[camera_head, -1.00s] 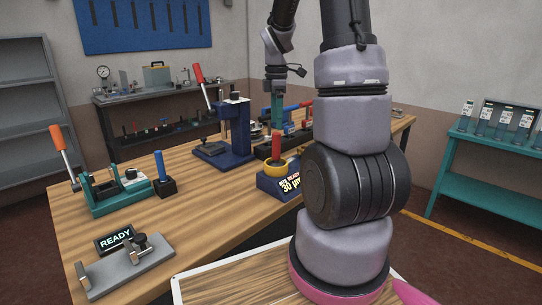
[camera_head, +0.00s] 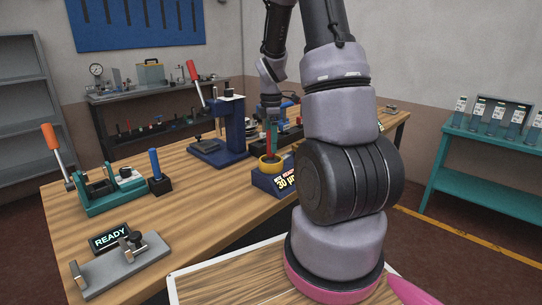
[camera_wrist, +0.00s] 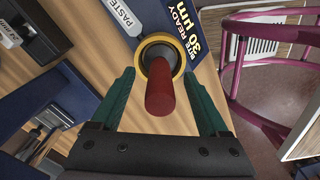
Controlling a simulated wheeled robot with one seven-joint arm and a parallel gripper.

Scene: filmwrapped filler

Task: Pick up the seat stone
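A red upright cylinder (camera_wrist: 160,92), which I take for the seat stone, stands in a yellow ring (camera_wrist: 177,47) on a dark blue block marked "30 µm" (camera_wrist: 200,27). In the head view the red cylinder (camera_head: 268,145) shows partly below my gripper (camera_head: 270,128). In the wrist view my gripper (camera_wrist: 160,76) is open. Its two green fingers lie on either side of the red cylinder with a visible gap to each. Whether the fingertips are level with the cylinder cannot be told.
A blue press (camera_head: 237,130) stands just left of the block. A blue-handled tool (camera_head: 155,164) in a black base, a green fixture (camera_head: 108,196) and a grey plate with a READY sign (camera_head: 110,238) stand farther left. The wooden bench between is clear.

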